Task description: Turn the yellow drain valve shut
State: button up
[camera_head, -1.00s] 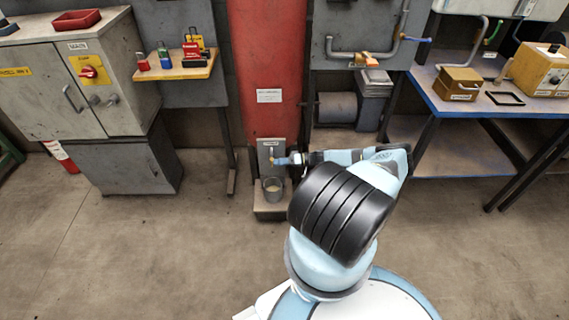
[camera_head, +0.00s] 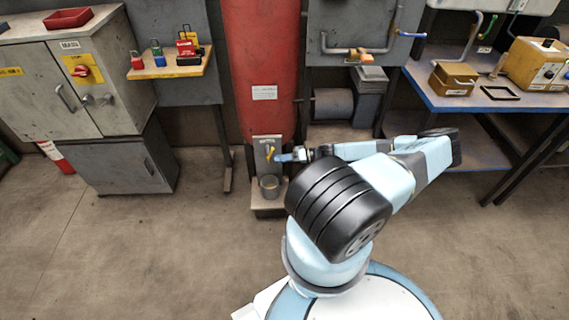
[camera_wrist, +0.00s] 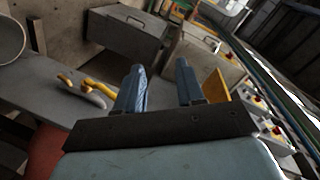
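The yellow drain valve (camera_head: 270,153) is on a grey plate at the foot of the red column (camera_head: 265,70). Its handle looks tilted in the head view. In the wrist view the yellow valve handle (camera_wrist: 98,87) is left of my fingers, outside the gap between them. My gripper (camera_head: 281,157) is just right of the valve in the head view. In the wrist view my gripper (camera_wrist: 160,84) has its two blue fingers apart, with nothing held between them. I cannot tell whether a finger touches the handle.
A grey bucket (camera_head: 270,187) stands on a low ledge under the valve; its rim shows in the wrist view (camera_wrist: 12,40). A grey cabinet (camera_head: 75,85) and a small shelf with padlocks (camera_head: 170,66) are at left. A blue workbench (camera_head: 480,100) is at right. The floor at left is clear.

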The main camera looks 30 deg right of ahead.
jog(key=shift+s+a+r, duration=0.15)
jog(key=shift+s+r, duration=0.15)
jog(key=shift+s, duration=0.3)
jog(key=shift+s+a+r, duration=0.2)
jog(key=shift+s+r, duration=0.05)
jog(key=shift+s, duration=0.4)
jog(key=shift+s+a+r, duration=0.15)
jog(key=shift+s+r, duration=0.15)
jog(key=shift+s, duration=0.3)
